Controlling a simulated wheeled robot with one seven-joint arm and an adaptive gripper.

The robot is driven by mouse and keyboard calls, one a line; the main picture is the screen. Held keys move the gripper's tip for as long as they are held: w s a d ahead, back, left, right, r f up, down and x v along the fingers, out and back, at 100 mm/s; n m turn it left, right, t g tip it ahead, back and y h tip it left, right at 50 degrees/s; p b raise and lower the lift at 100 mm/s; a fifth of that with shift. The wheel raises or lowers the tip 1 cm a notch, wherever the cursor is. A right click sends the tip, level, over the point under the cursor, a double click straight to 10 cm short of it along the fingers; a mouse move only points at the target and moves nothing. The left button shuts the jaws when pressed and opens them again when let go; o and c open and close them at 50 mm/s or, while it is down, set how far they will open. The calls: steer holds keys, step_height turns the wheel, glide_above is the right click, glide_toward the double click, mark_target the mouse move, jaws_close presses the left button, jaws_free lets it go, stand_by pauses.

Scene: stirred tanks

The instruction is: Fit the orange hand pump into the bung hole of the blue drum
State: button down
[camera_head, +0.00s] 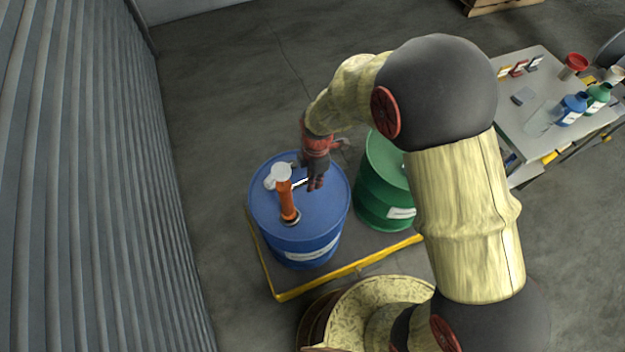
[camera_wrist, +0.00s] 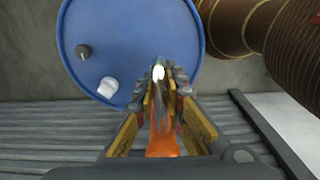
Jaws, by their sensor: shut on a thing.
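The blue drum (camera_head: 325,215) stands upright at the centre left, and its round lid shows in the wrist view (camera_wrist: 135,25). The orange hand pump (camera_head: 287,200) is over the lid, with a pale top and its lower end at a dark ring near the front edge. I cannot tell whether it sits in the bung hole or only in front of it. My gripper (camera_head: 305,184) is beside the pump's upper part. In the wrist view my gripper (camera_wrist: 160,80) is shut on the pump, whose orange body (camera_wrist: 164,140) runs between the fingers. The fingers hide part of the lid there.
A green drum (camera_head: 378,190) stands close to the right, on the same yellow-edged platform (camera_head: 340,271). In the wrist view the lid carries a dark cap (camera_wrist: 84,52) and a white cap (camera_wrist: 108,88). A corrugated wall (camera_head: 90,200) is at left; a table (camera_head: 510,110) with bottles is at right.

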steer(key=shift+f+b, duration=1.15)
steer(key=shift+f, duration=0.4)
steer(key=c, duration=1.8)
jaws_free()
steer(key=shift+o, duration=0.2)
steer(key=shift+f, duration=0.1)
steer(key=r, duration=1.2)
steer(key=shift+w+d, duration=0.2)
steer(key=shift+d, duration=0.1)
